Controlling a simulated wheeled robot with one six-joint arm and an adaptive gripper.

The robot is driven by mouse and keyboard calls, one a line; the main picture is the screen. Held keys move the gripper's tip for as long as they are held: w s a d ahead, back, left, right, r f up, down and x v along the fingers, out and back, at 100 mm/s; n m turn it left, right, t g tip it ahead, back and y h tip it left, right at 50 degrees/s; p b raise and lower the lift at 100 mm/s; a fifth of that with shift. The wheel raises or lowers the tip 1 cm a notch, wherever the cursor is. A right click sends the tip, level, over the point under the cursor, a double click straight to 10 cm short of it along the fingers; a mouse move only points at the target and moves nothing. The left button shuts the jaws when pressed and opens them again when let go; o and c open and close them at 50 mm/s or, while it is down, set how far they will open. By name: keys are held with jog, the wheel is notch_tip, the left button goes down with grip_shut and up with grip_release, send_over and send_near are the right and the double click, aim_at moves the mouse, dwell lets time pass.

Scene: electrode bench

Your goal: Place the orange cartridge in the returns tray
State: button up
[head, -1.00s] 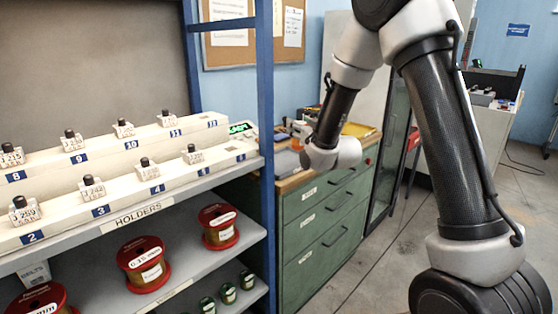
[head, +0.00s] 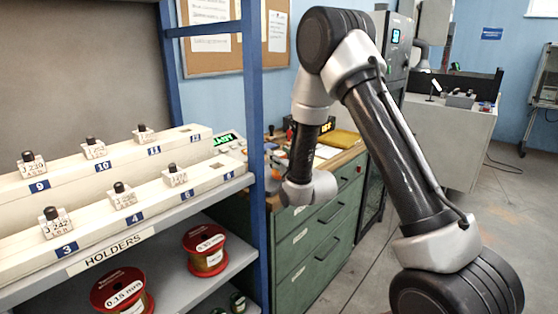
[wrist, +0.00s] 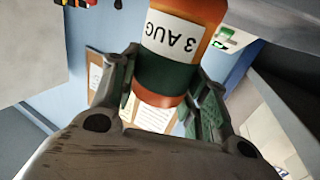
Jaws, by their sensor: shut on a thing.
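The orange cartridge (wrist: 195,20) shows in the wrist view, with a white label reading "3 AUG" and a dark green band. My gripper (wrist: 163,88) is shut on it, with a finger on each side of its green lower part. The cartridge's upper end runs out of the picture. In the head view my wrist is in front of the green drawer cabinet, and neither the gripper fingers nor the cartridge can be made out there. I cannot identify the returns tray in either view.
A shelf rack (head: 255,110) with numbered holders (head: 110,215) and wire spools (head: 205,252) stands at the left. The green drawer cabinet (head: 318,240) has a cluttered top with a yellow item (head: 341,139). A grey bench (head: 448,130) stands at the back right.

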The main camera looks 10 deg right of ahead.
jog(key=shift+f, duration=0.4)
jog(key=shift+f, duration=0.1)
jog(key=o, duration=1.1)
jog(key=shift+o, duration=0.2)
